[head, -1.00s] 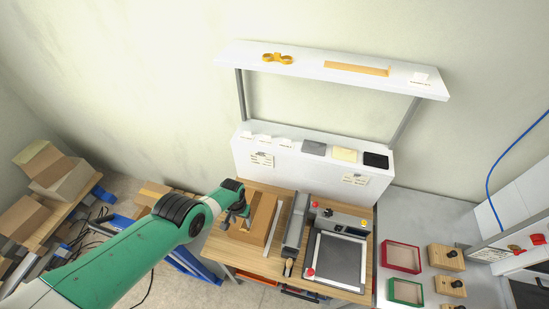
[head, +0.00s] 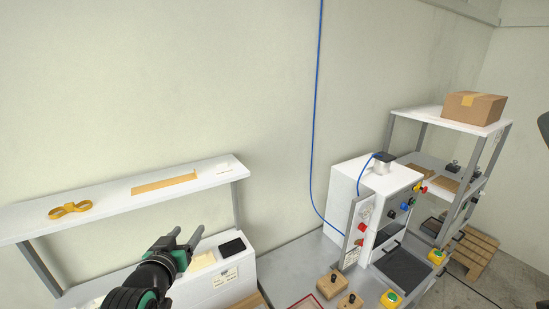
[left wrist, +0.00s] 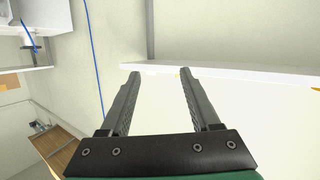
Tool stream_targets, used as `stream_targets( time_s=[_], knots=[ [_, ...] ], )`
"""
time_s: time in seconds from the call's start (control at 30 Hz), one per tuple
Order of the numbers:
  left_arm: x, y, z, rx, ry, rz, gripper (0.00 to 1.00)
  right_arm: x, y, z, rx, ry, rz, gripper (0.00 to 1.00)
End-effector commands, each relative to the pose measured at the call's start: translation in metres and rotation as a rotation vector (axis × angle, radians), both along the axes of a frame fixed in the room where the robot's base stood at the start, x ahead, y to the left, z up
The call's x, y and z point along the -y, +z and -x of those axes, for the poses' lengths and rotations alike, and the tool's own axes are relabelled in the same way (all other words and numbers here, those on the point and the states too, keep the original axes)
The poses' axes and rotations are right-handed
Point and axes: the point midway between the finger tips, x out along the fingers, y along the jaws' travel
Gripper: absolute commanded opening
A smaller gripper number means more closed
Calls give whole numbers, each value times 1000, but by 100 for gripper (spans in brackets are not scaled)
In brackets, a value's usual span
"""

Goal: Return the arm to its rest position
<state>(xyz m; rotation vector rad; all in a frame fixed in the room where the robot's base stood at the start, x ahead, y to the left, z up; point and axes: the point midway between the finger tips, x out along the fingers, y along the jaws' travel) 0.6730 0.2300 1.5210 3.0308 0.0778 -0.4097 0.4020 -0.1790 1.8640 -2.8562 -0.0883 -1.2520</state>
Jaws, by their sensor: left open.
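My left gripper (head: 186,241) is raised in front of the white shelf unit at the lower left of the head view. Its two dark fingers point up and to the right, apart and empty. In the left wrist view the open fingers (left wrist: 160,75) have nothing between them, with a white shelf edge beyond. Most of my left arm is out of the head view. A dark piece at the right edge of the head view is too cut off to identify, and my right gripper does not show.
The upper shelf (head: 110,204) holds a yellow object (head: 70,210) and a tan strip (head: 164,184). A white machine (head: 375,200) with buttons stands right of centre. A rack with a cardboard box (head: 474,108) stands at the right. A blue cable (head: 314,120) hangs down the wall.

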Motion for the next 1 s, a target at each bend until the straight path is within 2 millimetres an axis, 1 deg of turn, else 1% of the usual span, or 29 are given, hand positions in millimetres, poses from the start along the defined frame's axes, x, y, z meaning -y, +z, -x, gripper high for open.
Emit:
stream_targets(
  time_s=[0.03,0.07,0.1,0.13,0.17,0.2,0.27,0.3,0.37,0.4,0.43,0.5,0.6,0.7,0.77,0.87,0.97,1.0],
  knots=[
    [13,43,8,104,-19,-7,63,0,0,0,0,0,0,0],
    [20,68,15,167,-30,-11,63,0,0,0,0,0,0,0],
    [28,101,26,251,-44,-15,63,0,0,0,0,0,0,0],
    [34,125,37,313,-52,-18,63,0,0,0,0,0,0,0],
    [39,148,49,376,-61,-20,63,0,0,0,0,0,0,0],
    [45,178,68,461,-70,-22,63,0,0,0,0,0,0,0],
    [52,221,100,587,-81,-25,63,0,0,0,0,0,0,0],
    [55,246,124,671,-86,-27,63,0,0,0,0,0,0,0],
    [56,278,161,788,-89,-33,63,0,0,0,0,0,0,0],
    [55,296,185,859,-86,-37,63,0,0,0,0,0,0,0],
    [54,307,202,907,-84,-41,63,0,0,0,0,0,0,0],
    [53,325,235,998,-80,-46,63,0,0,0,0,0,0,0],
    [51,339,264,1074,-75,-54,63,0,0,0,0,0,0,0],
    [51,343,273,1101,-72,-63,63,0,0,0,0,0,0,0],
    [51,342,273,1100,-70,-71,63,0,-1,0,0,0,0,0],
    [51,332,272,1098,-71,-71,63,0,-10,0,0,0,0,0],
    [51,306,272,1098,-70,-70,63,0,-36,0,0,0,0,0],
    [51,291,272,1097,-70,-70,63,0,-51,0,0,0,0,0]
  ],
)
